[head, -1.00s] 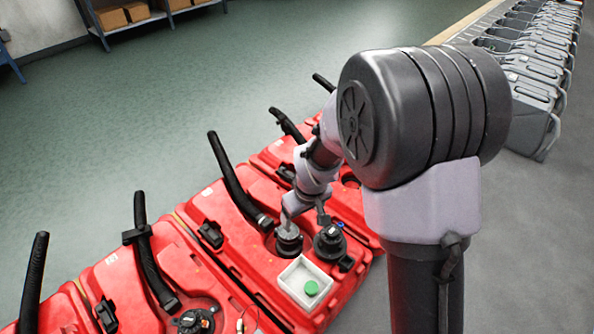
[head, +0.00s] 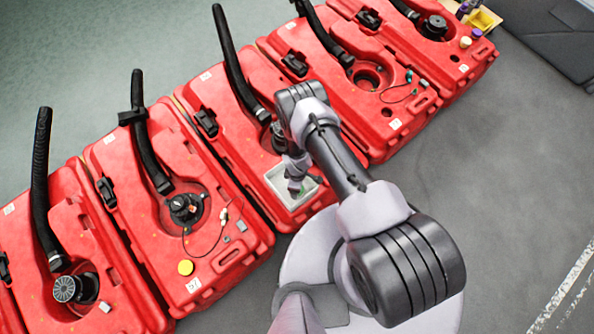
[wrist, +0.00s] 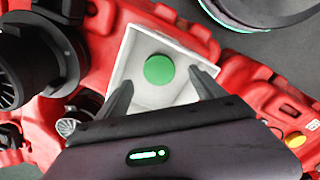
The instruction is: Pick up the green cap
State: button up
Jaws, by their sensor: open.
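The green cap (wrist: 159,69) is a flat round disc lying in a white square tray (wrist: 125,72) in the wrist view. The tray also shows in the head view (head: 275,181), on top of a red tank (head: 232,143). My gripper (wrist: 158,84) is open above the tray, its two dark fingers apart on either side of the cap's near edge, with nothing between them. In the head view my gripper (head: 295,187) is over the tray and hides most of the cap. I cannot tell the exact height of the fingertips above the cap.
Red tanks with black hoses stand in a row on both sides. A black fitting (wrist: 35,55) rises left of the tray in the wrist view. Open grey floor (head: 490,150) lies to the right.

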notch_tip(320, 180, down, 6)
jog(key=b, duration=0.3)
jog(key=shift+w+r+b, duration=0.1)
jog(key=shift+b, duration=0.3)
jog(key=shift+r, duration=0.15)
jog(key=shift+c, duration=0.7)
jog(key=shift+r, duration=0.1)
jog(key=c, duration=1.3)
